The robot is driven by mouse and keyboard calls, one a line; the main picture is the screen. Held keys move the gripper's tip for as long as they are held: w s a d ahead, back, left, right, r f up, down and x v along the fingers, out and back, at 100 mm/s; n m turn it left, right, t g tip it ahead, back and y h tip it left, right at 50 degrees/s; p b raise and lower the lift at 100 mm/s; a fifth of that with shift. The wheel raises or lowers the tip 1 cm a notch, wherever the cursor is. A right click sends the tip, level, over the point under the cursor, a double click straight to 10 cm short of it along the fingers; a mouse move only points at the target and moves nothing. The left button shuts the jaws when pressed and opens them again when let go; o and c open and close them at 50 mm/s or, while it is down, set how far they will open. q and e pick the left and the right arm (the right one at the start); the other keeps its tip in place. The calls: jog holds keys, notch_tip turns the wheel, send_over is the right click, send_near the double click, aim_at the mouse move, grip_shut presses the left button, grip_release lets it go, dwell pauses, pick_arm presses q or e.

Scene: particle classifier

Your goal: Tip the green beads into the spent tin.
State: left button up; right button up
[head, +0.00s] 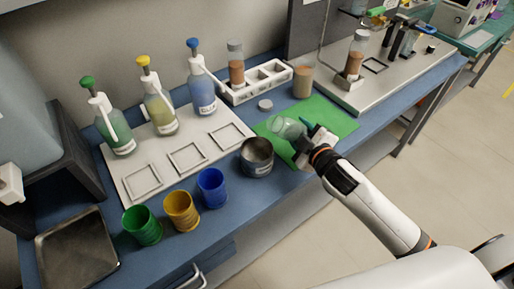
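A round metal tin (257,157) with a dark inside and a pale label stands upright on the blue bench, at the mat's left edge. Its label is too small to read. My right gripper (303,138) is at a clear glass jar (284,127) and appears shut on it. The jar is tilted, with its far end pointing left, above the green mat (335,121) and up and right of the tin. I cannot make out green beads in it against the mat. My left gripper is not in view.
Green (141,225), yellow (181,211) and blue (212,188) cups stand left of the tin. Behind them is a white tray (126,175) with several bottles. A small lid (265,105) and a brown-filled jar (303,82) stand near the mat.

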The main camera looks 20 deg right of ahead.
aim_at(304, 128)
jog(key=shift+d+f+n+h+b, duration=0.35)
jog(key=shift+f+n+h+b, duration=0.05)
jog(key=shift+f+n+b, duration=0.45)
dwell(0.5)
jog(key=shift+r, duration=0.25)
jog(key=shift+s+d+r+n+p, duration=0.1)
jog(key=shift+d+r+n+p, duration=0.1)
jog(key=shift+r+n+p, duration=0.4)
jog(key=shift+a+r+n+h+p, duration=0.15)
jog(key=shift+r+n+h+p, duration=0.15)
jog(key=shift+h+p, duration=0.15)
jog(key=shift+a+r+p, duration=0.1)
jog(key=shift+p, duration=0.2)
jog(key=shift+a+r+n+g+p, duration=0.35)
jog(key=shift+r+p, duration=0.1)
jog(key=shift+p, duration=0.5)
jog(key=shift+d+r+n+h+p, duration=0.1)
jog(key=shift+r+n+h+p, duration=0.25)
jog(key=shift+p, duration=0.5)
jog(key=shift+r+p, duration=0.25)
jog(key=shift+p, duration=0.1)
jog(key=shift+r+n+p, duration=0.2)
jog(key=shift+n+p, duration=0.15)
